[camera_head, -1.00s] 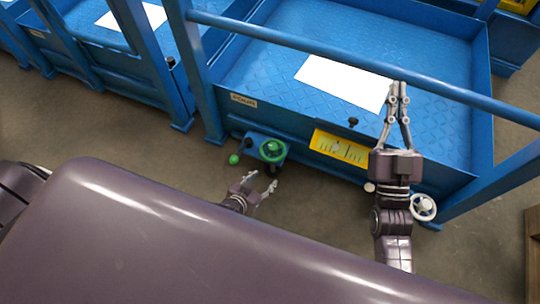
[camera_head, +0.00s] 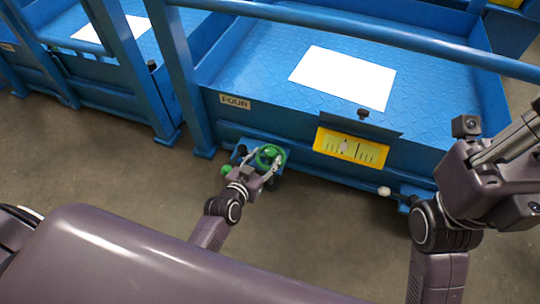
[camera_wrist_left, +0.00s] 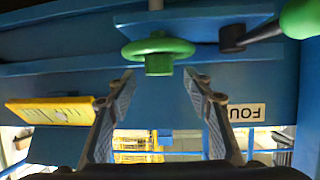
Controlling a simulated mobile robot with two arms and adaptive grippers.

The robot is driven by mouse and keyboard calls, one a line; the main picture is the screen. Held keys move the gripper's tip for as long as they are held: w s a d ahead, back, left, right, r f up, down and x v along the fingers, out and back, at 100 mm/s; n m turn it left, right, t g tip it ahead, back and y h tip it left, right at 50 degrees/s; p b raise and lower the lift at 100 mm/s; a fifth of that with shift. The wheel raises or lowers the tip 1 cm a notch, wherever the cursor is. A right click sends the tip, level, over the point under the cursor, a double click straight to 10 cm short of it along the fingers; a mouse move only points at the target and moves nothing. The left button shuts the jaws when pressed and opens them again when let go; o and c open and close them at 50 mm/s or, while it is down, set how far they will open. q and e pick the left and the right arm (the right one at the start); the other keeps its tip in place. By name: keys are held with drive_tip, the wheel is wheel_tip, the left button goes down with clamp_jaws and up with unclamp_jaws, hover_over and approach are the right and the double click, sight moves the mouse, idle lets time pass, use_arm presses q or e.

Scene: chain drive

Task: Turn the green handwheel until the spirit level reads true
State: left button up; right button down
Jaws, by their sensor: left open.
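The green handwheel (camera_head: 270,152) sits on a small blue bracket at the front of the blue platform. It also shows in the left wrist view (camera_wrist_left: 158,48), at the top centre. My left gripper (camera_head: 262,166) is open, its two fingers just short of the wheel, with nothing between them. The yellow spirit level (camera_head: 350,148) is on the platform's front, right of the wheel. Its pale bubble appears left of the dark centre line. My right gripper (camera_head: 512,142) is at the right edge, partly cut off; its jaws cannot be made out.
A green ball knob (camera_head: 227,170) on a dark lever stands left of the wheel, close to my left fingers. A FOUR label (camera_head: 235,102) is above it. A white sheet (camera_head: 343,77) lies on the platform deck. A blue rail (camera_head: 380,37) crosses above. The floor in front is clear.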

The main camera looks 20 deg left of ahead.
sight(269, 153)
use_arm(q)
drive_tip(key=shift+b+x, duration=0.85)
drive_tip(key=shift+x, duration=1.3)
drive_tip(key=c, duration=1.2)
